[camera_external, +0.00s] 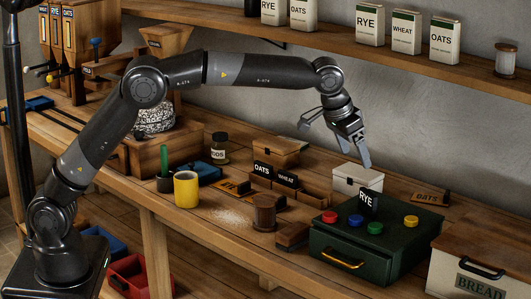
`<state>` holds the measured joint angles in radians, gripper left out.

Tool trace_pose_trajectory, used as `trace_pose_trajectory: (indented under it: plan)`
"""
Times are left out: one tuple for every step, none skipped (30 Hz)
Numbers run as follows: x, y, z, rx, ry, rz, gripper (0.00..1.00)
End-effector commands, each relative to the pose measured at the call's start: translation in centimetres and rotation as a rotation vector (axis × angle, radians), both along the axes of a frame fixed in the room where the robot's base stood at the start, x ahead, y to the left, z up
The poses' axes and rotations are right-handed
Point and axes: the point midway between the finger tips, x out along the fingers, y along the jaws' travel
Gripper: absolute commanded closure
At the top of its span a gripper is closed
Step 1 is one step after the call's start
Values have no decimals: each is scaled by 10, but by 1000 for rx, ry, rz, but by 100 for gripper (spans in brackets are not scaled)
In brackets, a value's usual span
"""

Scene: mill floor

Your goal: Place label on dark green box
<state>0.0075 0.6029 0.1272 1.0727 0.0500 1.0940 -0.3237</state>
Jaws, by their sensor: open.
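The dark green box (394,251) stands at the right of the bench, with a yellow handle on its front. A black RYE label (369,203) stands upright at its top, near the back edge; whether it rests on the lid or just behind it is hard to tell. Black OATS (262,170) and WHEAT (287,179) labels stand at the wooden compartments left of the box. Wooden tags with dark lettering lie left (234,187) and right (430,198). My gripper (333,144) is open and empty, its fingers spread wide above and behind the RYE label.
Red (329,216), blue and yellow (411,221) round pieces sit on the green box. A white box (357,180) stands behind it, a bread bin (480,262) at right. A wooden spool (264,212), brush (292,236) and yellow mug (186,190) stand left. A shelf (400,57) runs above.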

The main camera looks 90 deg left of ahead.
Motion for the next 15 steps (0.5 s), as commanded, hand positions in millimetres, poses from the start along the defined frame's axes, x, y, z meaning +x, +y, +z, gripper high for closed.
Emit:
trace_pose_trajectory:
  plan:
    - [-2, 0, 2, 0, 0, -1, 15]
    - [-4, 0, 4, -1, -1, -3, 15]
    - [-9, -1, 8, -2, -3, -6, 15]
    - [-13, -1, 12, -4, -5, -9, 15]
    - [-19, -2, 16, -6, -6, -13, 15]
    - [-29, -3, 23, -9, -8, -20, 15]
    - [-37, -4, 29, -11, -10, -25, 15]
    - [-47, -5, 35, -14, -13, -32, 15]
    - [-60, -7, 42, -17, -16, -42, 15]
    - [-71, -9, 48, -20, -18, -52, 15]
    - [-82, -11, 53, -22, -20, -59, 15]
    - [-96, -13, 59, -25, -22, -69, 15]
    - [-108, -15, 63, -27, -24, -78, 15]
    - [-119, -16, 67, -28, -26, -88, 15]
    - [-134, -19, 72, -30, -29, -99, 15]
